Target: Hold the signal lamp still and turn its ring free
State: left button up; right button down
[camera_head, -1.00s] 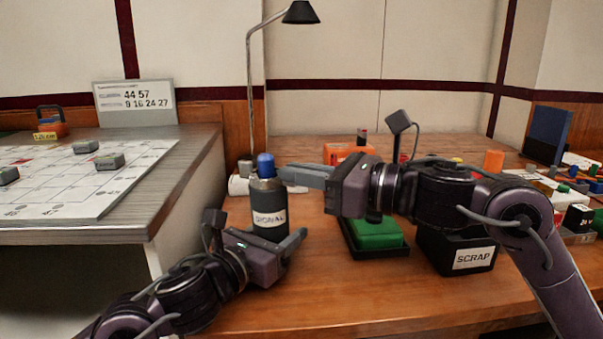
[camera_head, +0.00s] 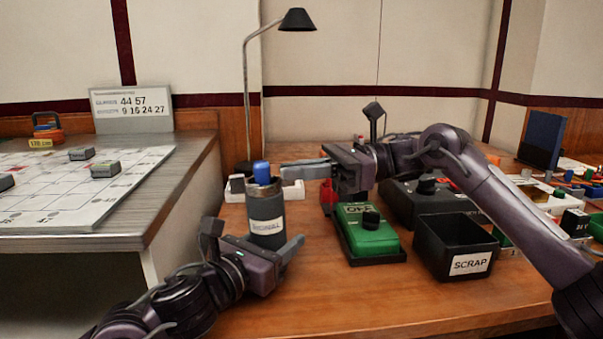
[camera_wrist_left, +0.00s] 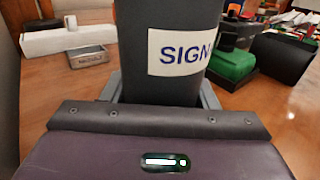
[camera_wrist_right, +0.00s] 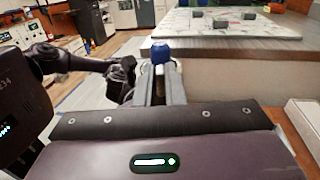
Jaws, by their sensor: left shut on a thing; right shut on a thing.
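The signal lamp (camera_head: 266,214) is a dark grey cylinder with a white SIGNAL label and a blue cap (camera_head: 261,171) on top. It stands upright at the left end of the wooden table. My left gripper (camera_head: 268,243) is shut around its lower body; the left wrist view shows the body (camera_wrist_left: 168,85) between the fingers. My right gripper (camera_head: 283,173) reaches in from the right at the top and is shut on the ring just below the cap. In the right wrist view the blue cap (camera_wrist_right: 160,52) stands at the fingertips; the ring itself is mostly hidden by the fingers.
A black SCRAP bin (camera_head: 455,247) and a green box with a black knob (camera_head: 371,238) stand right of the lamp. A desk lamp (camera_head: 247,100) and a white block (camera_head: 293,189) are behind it. A grey-topped cabinet (camera_head: 190,175) is close on the left. The front table is clear.

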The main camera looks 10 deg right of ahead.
jog(key=shift+w+a+r+n+g+h, duration=0.15)
jog(key=shift+w+n+g+h, duration=0.3)
jog(key=shift+n+g, duration=0.6)
jog(key=shift+w+a+n+g+h, duration=0.3)
jog(key=shift+n+g+h, duration=0.3)
jog(key=shift+g, duration=0.75)
jog(key=shift+w+a+r+n+g+h, duration=0.15)
jog(key=shift+w+n+g+h, duration=0.25)
jog(key=shift+n+g, duration=0.65)
jog(key=shift+f+g, duration=0.15)
jog(key=shift+g, duration=0.1)
jog(key=shift+f+h, duration=0.1)
jog(key=shift+h, duration=0.25)
jog(key=c, duration=1.5)
grip_release()
jog(key=shift+d, duration=0.15)
